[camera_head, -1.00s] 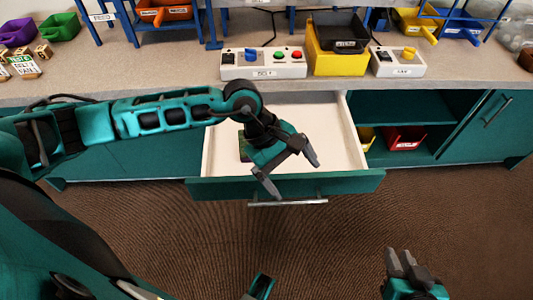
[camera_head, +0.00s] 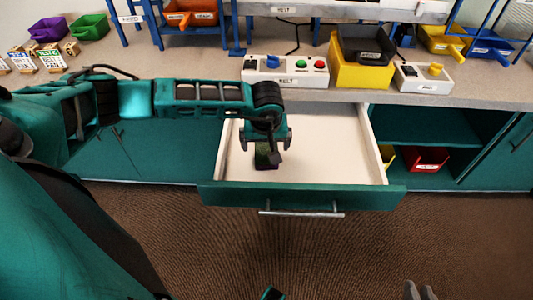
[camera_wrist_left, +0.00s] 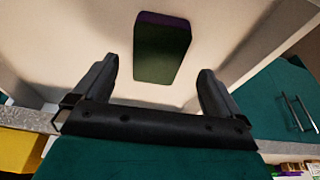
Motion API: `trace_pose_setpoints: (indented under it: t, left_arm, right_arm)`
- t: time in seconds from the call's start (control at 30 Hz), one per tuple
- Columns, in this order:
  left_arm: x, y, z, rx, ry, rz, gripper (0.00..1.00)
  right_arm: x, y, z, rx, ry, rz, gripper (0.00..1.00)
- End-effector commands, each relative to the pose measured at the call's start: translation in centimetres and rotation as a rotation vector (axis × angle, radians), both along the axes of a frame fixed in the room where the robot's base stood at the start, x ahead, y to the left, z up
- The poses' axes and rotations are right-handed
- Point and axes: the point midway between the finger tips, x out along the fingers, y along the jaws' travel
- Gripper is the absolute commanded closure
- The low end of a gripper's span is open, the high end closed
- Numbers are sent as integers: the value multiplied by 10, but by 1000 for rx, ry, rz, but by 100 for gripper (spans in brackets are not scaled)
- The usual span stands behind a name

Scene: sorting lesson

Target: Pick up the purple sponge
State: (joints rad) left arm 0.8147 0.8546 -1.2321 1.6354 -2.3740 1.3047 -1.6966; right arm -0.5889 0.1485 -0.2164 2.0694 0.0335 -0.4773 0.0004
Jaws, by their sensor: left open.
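The sponge (camera_head: 267,160) lies in the open drawer (camera_head: 335,150); its dark green face shows, with a purple edge. In the left wrist view the sponge (camera_wrist_left: 162,50) sits ahead of and between the two fingers, apart from both. My left gripper (camera_head: 264,146) is open and empty, pointing down over the drawer above the sponge, and partly hides it in the head view. The fingers also show in the left wrist view (camera_wrist_left: 158,82). My right gripper (camera_head: 419,291) shows only its fingertips at the bottom edge, well away from the drawer.
The drawer front with its handle (camera_head: 300,212) juts out below the counter (camera_head: 200,70). A button box (camera_head: 286,70), a yellow bin (camera_head: 358,74) and a switch box (camera_head: 424,78) stand on the counter above. A red bin (camera_head: 427,159) sits in the open cabinet at right.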

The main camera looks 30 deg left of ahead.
Motion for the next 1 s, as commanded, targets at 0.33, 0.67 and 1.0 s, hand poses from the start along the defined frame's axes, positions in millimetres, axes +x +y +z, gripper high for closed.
trace_pose_setpoints:
  t: [0.33,0.67,1.0]
  left_arm:
    - [14,6,-44,-2,1,1,1]
    - [14,7,-45,-2,0,1,7]
    - [14,7,-45,-2,0,1,39]
  right_arm:
    - [-2,-1,-17,0,5,-2,77]
    - [-2,-1,-16,-2,5,-2,77]
    - [-2,-2,-17,-3,5,-1,77]
